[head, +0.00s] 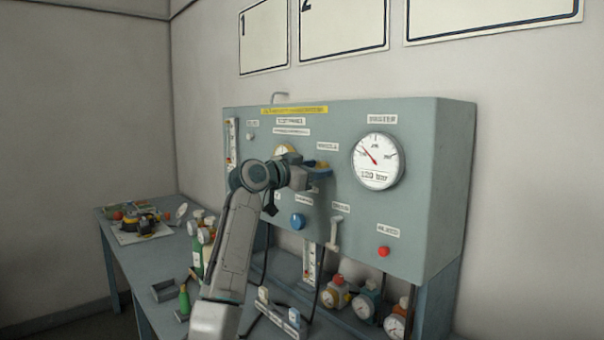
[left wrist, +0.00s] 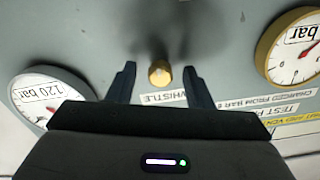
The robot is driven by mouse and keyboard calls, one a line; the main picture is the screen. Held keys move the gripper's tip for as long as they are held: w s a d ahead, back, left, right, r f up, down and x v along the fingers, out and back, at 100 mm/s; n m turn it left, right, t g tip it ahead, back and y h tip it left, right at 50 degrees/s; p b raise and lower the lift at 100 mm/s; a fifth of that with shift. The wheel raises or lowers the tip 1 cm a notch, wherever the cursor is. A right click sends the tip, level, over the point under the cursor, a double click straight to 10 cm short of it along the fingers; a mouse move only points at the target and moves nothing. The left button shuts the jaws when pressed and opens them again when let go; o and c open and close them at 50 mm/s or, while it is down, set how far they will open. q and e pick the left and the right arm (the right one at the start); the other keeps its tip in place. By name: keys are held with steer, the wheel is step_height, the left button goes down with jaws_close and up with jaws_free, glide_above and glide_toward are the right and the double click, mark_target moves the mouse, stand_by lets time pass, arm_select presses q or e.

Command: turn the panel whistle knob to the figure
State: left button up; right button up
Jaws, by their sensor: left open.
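The whistle knob (left wrist: 159,73) is a small brass knob on the grey-green panel (head: 435,190), beside a white label reading WHISTLE (left wrist: 165,97). In the left wrist view it shows between the two dark fingers of my left gripper (left wrist: 159,78), with a gap on each side. The gripper is open. In the head view my left gripper (head: 318,170) is at the panel's middle, just under a small label, and it mostly hides the knob. I cannot make out any figures around the knob. My right gripper is not in view.
A large white 120 bar gauge (head: 377,161) sits right of the gripper. A yellow-rimmed gauge (left wrist: 290,45) is on the other side. Below are a blue knob (head: 298,221), a pale lever (head: 334,233) and a red button (head: 383,251). Regulators and bottles crowd the bench (head: 150,262).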

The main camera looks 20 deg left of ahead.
arm_select(q)
steer(key=b+v, duration=0.2)
steer(key=v, duration=0.8)
steer(key=shift+b, duration=0.35)
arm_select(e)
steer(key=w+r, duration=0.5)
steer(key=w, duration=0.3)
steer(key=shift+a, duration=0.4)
arm_select(q)
steer(key=shift+a+f, duration=0.15)
